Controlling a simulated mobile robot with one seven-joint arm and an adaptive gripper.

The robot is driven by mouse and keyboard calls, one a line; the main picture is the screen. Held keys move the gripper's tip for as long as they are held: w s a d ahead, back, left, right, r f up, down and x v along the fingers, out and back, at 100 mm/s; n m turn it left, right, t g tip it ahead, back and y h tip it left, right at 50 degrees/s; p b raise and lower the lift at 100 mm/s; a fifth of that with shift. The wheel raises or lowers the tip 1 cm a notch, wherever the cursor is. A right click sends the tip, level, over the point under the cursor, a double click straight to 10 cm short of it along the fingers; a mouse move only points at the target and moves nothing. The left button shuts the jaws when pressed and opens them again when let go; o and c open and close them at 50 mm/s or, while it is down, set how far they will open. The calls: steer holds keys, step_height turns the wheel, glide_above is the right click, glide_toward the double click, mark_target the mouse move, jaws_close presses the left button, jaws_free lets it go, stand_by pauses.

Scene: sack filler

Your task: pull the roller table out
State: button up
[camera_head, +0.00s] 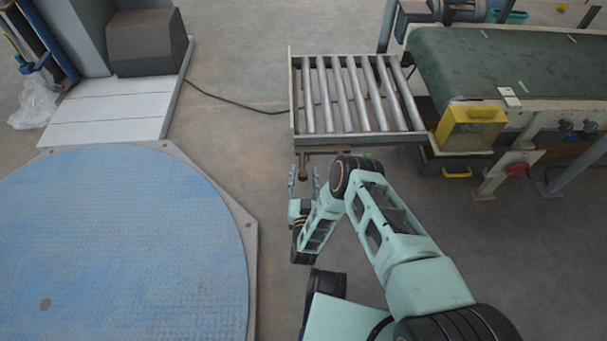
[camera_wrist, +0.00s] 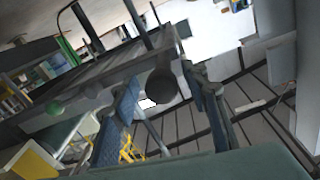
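The roller table (camera_head: 360,139) is a grey metal frame with several steel rollers, left of the green conveyor. A dark handle bar sticks out from its front edge, ending in a brownish round grip (camera_head: 303,165). My gripper (camera_head: 303,180) is just in front of the table, its fingers spread on either side of the grip's end. In the wrist view, the grip's dark round end (camera_wrist: 162,86) shows between the two fingers of my gripper (camera_wrist: 163,79), with gaps visible on both sides. Whether either finger touches the grip is hard to tell.
A green-belted conveyor (camera_head: 500,60) with a yellow box (camera_head: 470,126) stands at right. A blue round platform (camera_head: 120,240) fills the lower left. A black cable (camera_head: 235,101) crosses the floor to the table.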

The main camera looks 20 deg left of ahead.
step_height(320, 180, up, 10)
stand_by(0.8)
stand_by(0.4)
